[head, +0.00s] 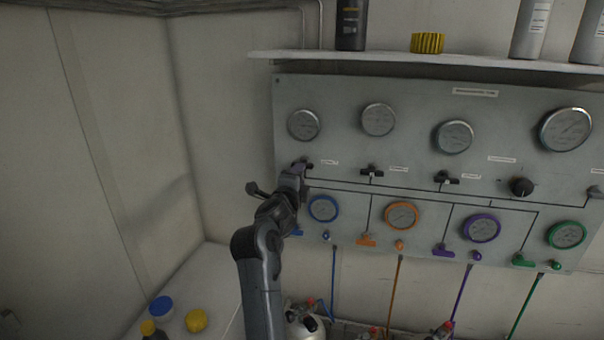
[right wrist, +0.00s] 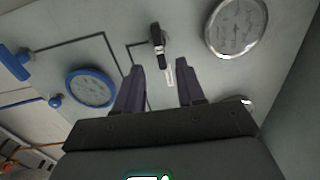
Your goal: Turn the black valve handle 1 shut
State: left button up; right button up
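Black valve handle 1 (head: 309,165) sits at the upper left of the grey panel, below the leftmost silver gauge, partly hidden by my gripper in the head view. In the right wrist view the black handle (right wrist: 157,40) lies just beyond the fingertips, its long side across the thin dark pipe line that meets it. My right gripper (right wrist: 157,78) is open, its two fingers apart with a white label visible between them. In the head view the right gripper (head: 298,172) is close in front of the handle; contact cannot be told. My left gripper is not in view.
Similar black handles (head: 372,171) and (head: 443,179) and a round black knob (head: 521,187) stand to the right. Below are coloured gauges, including a blue one (head: 323,208), and coloured levers. A shelf (head: 420,63) with bottles juts out above. Left of the panel is bare wall.

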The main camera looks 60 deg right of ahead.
jog(key=shift+v, duration=1.65)
